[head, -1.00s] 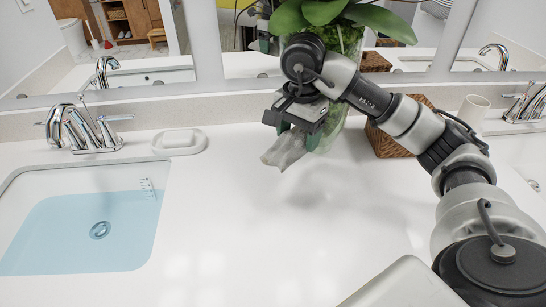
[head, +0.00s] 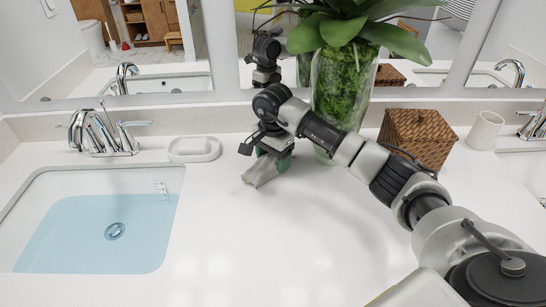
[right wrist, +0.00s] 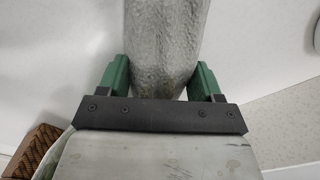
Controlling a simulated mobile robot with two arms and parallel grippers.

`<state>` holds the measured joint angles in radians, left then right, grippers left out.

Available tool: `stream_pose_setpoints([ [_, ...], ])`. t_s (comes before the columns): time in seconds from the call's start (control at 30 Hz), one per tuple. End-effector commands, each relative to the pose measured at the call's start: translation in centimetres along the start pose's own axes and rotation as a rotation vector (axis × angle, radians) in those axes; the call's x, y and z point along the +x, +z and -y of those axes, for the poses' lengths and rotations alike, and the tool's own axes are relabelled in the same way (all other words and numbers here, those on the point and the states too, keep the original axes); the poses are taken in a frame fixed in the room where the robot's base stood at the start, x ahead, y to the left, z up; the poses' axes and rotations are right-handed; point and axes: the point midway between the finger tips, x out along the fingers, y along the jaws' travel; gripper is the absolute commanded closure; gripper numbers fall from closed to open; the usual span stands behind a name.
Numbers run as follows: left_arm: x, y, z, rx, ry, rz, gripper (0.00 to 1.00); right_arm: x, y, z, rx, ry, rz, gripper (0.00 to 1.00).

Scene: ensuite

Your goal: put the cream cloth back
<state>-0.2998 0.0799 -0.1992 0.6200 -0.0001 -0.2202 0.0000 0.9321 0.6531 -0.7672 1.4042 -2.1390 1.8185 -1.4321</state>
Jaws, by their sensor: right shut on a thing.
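The cloth (head: 261,171) looks greyish in the head view and hangs down from my right gripper (head: 274,150), just in front of the glass vase. In the right wrist view the cloth (right wrist: 165,45) shows as a grey, rough-textured piece between the two green fingers of my right gripper (right wrist: 162,80), which is shut on it. The cloth's lower end is close above the white counter (head: 300,240); I cannot tell whether it touches. My left gripper is not in view.
A glass vase (head: 338,90) with a leafy plant stands right behind my right gripper. A soap dish (head: 194,149) and a water-filled sink (head: 100,235) lie to the left. A wicker box (head: 418,138) and a cup (head: 486,131) stand at the right. The counter's middle is clear.

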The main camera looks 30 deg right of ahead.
Motion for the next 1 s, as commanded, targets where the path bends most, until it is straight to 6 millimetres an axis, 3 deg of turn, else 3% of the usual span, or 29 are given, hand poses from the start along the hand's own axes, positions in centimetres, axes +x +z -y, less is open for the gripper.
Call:
stream_pose_setpoints([
  [0.4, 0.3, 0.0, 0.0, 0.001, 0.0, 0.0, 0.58, 1.0, 0.0, 0.0, 0.0, -0.001, 0.0, 0.54],
  [0.43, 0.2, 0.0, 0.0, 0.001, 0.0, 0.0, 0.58, 0.9, 0.0, 0.0, 0.0, -0.001, 0.0, 0.32],
  [0.6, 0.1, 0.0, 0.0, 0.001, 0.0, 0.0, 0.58, 0.8, 0.0, 0.0, 0.0, -0.001, 0.0, 0.09],
  [0.87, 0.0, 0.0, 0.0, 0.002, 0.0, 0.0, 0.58, 0.7, 0.0, 0.0, 0.0, -0.002, 0.001, 0.09],
  [1.0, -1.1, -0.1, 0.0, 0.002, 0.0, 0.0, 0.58, -0.9, 0.0, 0.0, 0.0, -0.004, -0.001, 0.09],
])
